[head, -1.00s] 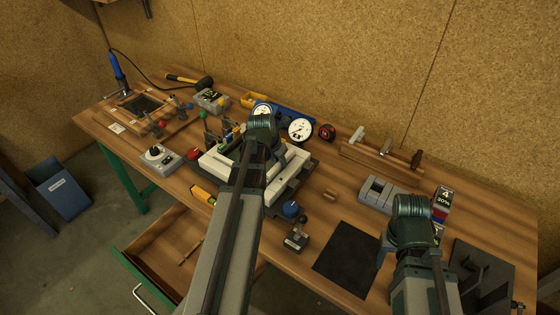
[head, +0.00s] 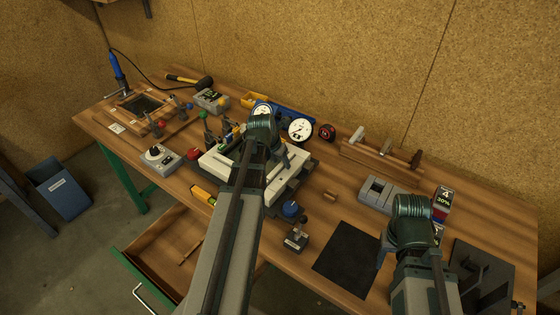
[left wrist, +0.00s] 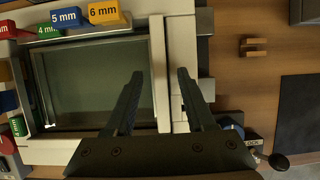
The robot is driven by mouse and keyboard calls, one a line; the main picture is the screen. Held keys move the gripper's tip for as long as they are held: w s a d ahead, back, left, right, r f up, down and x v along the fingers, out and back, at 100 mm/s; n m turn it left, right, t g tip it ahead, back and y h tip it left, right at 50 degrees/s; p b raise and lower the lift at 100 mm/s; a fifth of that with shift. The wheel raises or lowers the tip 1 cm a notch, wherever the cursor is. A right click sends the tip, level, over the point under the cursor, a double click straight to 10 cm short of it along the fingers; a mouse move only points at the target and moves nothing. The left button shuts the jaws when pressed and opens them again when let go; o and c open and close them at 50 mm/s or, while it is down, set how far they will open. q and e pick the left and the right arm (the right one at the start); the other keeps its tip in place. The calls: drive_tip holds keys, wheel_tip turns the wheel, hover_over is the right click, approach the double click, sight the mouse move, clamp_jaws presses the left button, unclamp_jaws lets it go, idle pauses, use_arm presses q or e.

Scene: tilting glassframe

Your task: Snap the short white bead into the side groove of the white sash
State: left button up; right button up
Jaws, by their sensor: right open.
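The white sash (left wrist: 97,146) is a frame around a grey glass pane (left wrist: 95,80), lying flat on the bench; it shows in the head view (head: 212,160) partly behind my left arm. My left gripper (left wrist: 160,72) is open, over the sash's right side, its two dark fingers apart. A narrow white strip (left wrist: 159,70) runs lengthwise along that side between the fingers; I cannot tell whether it is the short bead or part of the sash. I see no clear contact with the fingers. My right gripper (head: 402,252) is open, off to the right above the bench, by the dark mat.
Coloured spacer blocks (left wrist: 104,12) stand at the sash's far edge. Dial gauges (head: 300,129) are behind it. A blue knob (head: 291,209) and a small wooden block (head: 330,194) are to its right. The dark mat (head: 348,259) is bare. An open drawer (head: 170,250) juts out in front.

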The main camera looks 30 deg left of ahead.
use_arm(q)
drive_tip(key=shift+r, duration=0.1)
drive_tip(key=p+v, duration=1.2)
drive_tip(key=v, duration=0.1)
drive_tip(key=shift+r+p, duration=0.3)
drive_tip(key=shift+p, duration=0.1)
drive_tip(key=shift+s, duration=0.1)
idle(0.4)
